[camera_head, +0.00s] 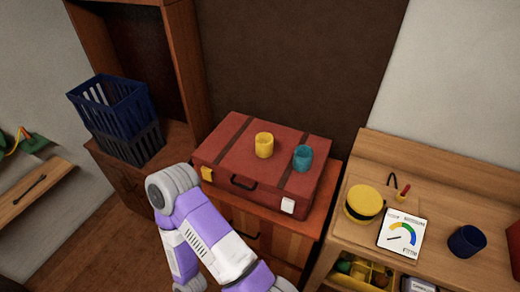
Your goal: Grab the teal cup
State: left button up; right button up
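The teal cup (303,158) stands upright on top of a red suitcase (240,145), toward its right side. A yellow cup (264,145) stands to its left on the same suitcase, with a gap between them. A purple and white arm of mine reaches in from the bottom, in front of the suitcase and below the cups. Neither gripper's fingers can be seen in this view. Nothing touches the teal cup except the suitcase under it.
The suitcase lies on a wooden cabinet (268,226). At left are stacked blue and dark crates (110,105). At right, a wooden desk (440,185) holds a yellow round case (365,203), a gauge card (402,235) and a dark blue cup (466,241).

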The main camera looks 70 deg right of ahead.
aim_at(303, 154)
jog(key=i, duration=0.85)
jog(key=z, duration=2.4)
